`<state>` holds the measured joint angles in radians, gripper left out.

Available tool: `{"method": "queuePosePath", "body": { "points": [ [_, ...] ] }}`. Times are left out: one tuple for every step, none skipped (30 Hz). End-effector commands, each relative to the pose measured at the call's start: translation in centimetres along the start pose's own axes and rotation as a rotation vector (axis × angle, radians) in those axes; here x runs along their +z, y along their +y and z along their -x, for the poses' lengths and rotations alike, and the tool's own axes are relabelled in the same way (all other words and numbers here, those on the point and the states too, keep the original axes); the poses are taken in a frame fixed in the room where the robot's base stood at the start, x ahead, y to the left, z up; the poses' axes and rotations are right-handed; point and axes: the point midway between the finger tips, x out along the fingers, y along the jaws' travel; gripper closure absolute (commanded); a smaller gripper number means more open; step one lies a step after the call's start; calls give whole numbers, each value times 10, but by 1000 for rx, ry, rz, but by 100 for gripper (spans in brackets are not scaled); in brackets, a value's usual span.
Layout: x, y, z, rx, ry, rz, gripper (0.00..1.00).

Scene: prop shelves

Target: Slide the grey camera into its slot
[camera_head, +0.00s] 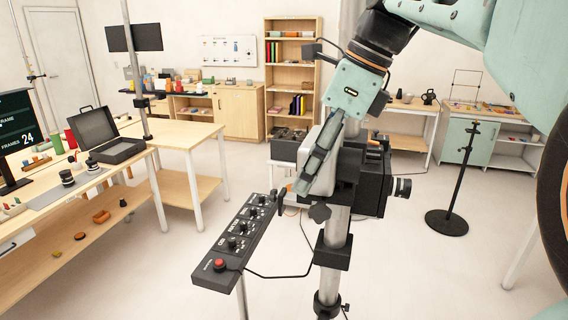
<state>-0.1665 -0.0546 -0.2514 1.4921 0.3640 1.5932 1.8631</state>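A light grey body (303,152), perhaps the grey camera, shows right behind and beside the fingers. The fingers cover much of it, so I cannot tell whether they grip it or only overlap it. Just to the right is a black camera rig (370,184) on a metal pole, with a lens (402,187) facing right. The light grey body is against or in front of the rig's left side. The slot is not clearly visible.
A black control panel (237,243) with knobs and a red button stands left of the pole, with a cable to it. A worktable (180,137) with an open black case (104,136) is at left. A black stand (447,221) is at right. Floor between is clear.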

Motion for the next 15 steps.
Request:
{"method": "queuePosePath", "body": {
  "points": [
    [0,0,1,-2,-2,0,59],
    [-1,0,2,-2,-2,0,59],
    [-1,0,2,-2,-2,0,59],
    [-2,0,2,-2,-2,0,59],
    [-2,0,2,-2,-2,0,59],
    [-3,0,2,-2,-2,0,59],
    [-3,0,2,-2,-2,0,59],
    [-3,0,3,-2,-2,0,59],
    [-4,0,3,-2,-2,0,59],
    [-4,0,3,-2,-2,0,59],
    [-5,0,3,-2,-2,0,59],
    [-5,0,3,-2,-2,0,59],
    [-6,0,4,-2,-2,1,59],
    [-6,0,4,-2,-2,1,59],
    [-7,0,4,-2,-2,1,59]
  ]
}}
